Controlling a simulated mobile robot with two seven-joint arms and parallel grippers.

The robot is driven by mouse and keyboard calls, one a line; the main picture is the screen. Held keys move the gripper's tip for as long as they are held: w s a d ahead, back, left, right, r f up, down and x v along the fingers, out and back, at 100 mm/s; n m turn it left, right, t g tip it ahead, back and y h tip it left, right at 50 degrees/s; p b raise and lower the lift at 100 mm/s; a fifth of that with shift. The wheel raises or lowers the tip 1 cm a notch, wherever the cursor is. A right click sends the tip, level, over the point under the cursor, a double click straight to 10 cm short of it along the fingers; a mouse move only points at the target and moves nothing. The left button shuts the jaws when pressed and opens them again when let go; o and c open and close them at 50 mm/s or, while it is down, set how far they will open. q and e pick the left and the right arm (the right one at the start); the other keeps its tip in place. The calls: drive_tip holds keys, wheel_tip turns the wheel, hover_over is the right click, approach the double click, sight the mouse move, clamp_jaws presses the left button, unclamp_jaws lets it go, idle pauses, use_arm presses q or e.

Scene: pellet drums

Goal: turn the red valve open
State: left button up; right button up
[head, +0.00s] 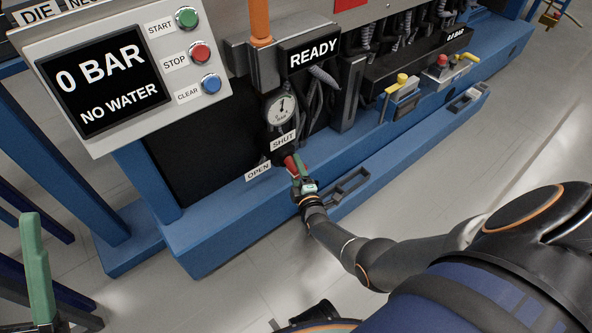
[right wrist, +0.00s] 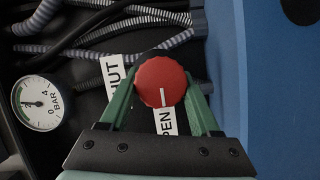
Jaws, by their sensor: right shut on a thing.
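The red valve is a round knob with a white line; it shows in the right wrist view (right wrist: 161,78) and partly in the head view (head: 290,163). My right gripper (head: 299,163) is shut on it, with a green finger on either side in the right wrist view (right wrist: 160,92). The white line points toward the OPEN label (right wrist: 166,124), which also shows in the head view (head: 258,172). The SHUT label (head: 284,141) is beside the knob and partly hidden in the right wrist view. My left gripper (head: 36,265) is at the lower left, only partly visible.
A panel (head: 120,70) reads 0 BAR, NO WATER, with START, STOP and CLEAR buttons. A pressure gauge (head: 281,109) is above the valve, under a READY display (head: 314,54). The blue machine base (head: 220,230) juts out below. Hoses (right wrist: 140,40) run close to the valve.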

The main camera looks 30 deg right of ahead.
use_arm(q)
drive_tip(key=shift+f, duration=0.2)
idle(0.4)
use_arm(e)
drive_tip(key=o, duration=1.4)
use_arm(q)
drive_tip(key=shift+a, duration=0.1)
use_arm(e)
drive_tip(key=shift+s, duration=0.1)
